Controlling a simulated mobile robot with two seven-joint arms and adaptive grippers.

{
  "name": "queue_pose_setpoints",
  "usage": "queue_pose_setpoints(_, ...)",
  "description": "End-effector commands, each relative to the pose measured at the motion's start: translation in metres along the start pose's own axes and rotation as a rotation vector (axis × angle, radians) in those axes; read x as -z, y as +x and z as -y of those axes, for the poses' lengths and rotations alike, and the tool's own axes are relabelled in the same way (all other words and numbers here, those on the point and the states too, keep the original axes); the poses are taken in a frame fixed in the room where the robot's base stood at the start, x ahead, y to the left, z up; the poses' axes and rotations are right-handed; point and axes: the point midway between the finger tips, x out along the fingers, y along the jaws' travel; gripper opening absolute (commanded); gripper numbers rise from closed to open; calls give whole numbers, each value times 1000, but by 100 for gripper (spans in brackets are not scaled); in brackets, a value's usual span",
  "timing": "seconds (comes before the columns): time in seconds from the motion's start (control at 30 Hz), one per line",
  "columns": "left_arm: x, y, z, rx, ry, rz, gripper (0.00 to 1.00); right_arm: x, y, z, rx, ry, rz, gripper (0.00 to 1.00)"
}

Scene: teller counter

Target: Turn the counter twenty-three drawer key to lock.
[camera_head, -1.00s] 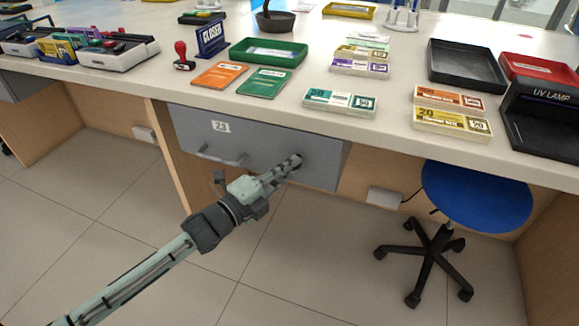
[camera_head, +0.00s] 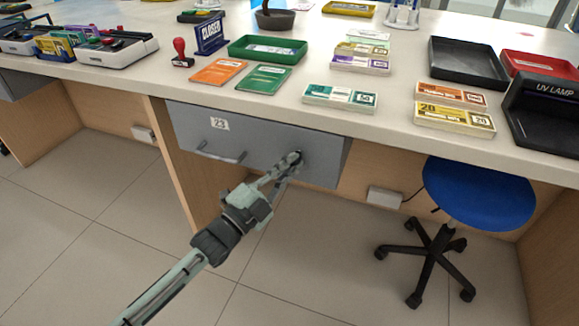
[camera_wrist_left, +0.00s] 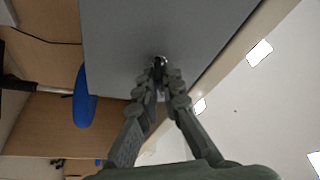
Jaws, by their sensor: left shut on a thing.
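The grey drawer (camera_head: 262,147) with the label 23 (camera_head: 219,123) hangs under the counter and looks closed. Its bar handle (camera_head: 222,154) is left of the gripper. My left gripper (camera_head: 294,158) is at the right part of the drawer front, shut on the key (camera_wrist_left: 160,61). Only a small dark metal bit of the key shows between the fingertips in the left wrist view; the rest is hidden by the fingers. The drawer front (camera_wrist_left: 150,25) fills the upper middle of that view. My right gripper is not in view.
The counter top (camera_head: 300,75) above holds banknote bundles (camera_head: 340,97), a green tray (camera_head: 268,50) and a black UV lamp (camera_head: 545,110). A blue stool (camera_head: 480,193) stands at the right. A white box (camera_head: 385,196) is on the panel under the counter. The floor below the drawer is clear.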

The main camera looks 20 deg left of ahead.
Motion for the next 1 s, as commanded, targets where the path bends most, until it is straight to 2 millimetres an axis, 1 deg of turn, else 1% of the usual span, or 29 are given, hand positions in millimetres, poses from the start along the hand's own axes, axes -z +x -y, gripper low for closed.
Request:
queue_pose_setpoints(0.3, -1, 0, -3, 117, -283, 5, 0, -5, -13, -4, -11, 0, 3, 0)
queue_pose_setpoints(0.6, 0, 0, -4, 226, -546, 4, 0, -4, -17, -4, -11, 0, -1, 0)
queue_pose_setpoints(0.77, 0, 0, -4, 281, -677, 5, 0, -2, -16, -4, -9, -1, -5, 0)
queue_pose_setpoints(1.0, 1, 1, -5, 346, -837, 4, 0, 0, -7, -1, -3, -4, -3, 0)
